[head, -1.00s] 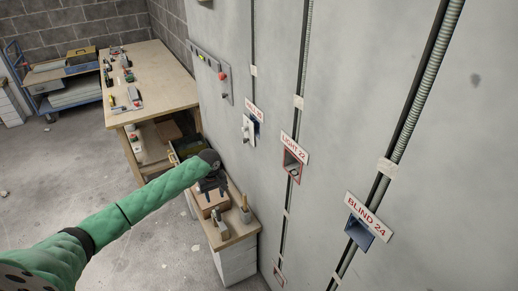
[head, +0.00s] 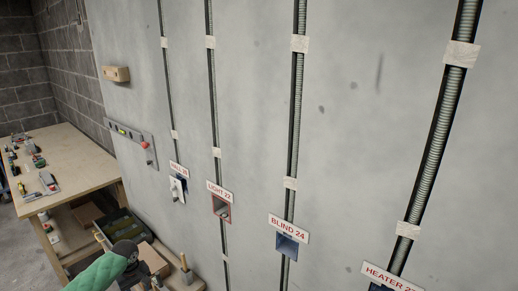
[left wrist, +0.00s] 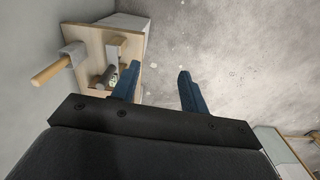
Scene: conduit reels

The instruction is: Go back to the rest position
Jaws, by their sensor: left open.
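My left arm, in a green sleeve, comes in at the bottom left of the head view, where its gripper is mostly cut off by the frame's lower edge. In the left wrist view my left gripper (left wrist: 158,88) is open, with two blue fingers apart and nothing between them. Below it is bare concrete floor. A small wooden stand (left wrist: 95,42) with tools on it lies beside the left finger in that view. My right gripper is in neither view.
A grey wall carries vertical conduits and boxes labelled LIGHT 22 (head: 221,206), BLIND 24 (head: 287,244) and HEATER (head: 385,282). A wooden workbench (head: 75,162) with several tools stands at the left.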

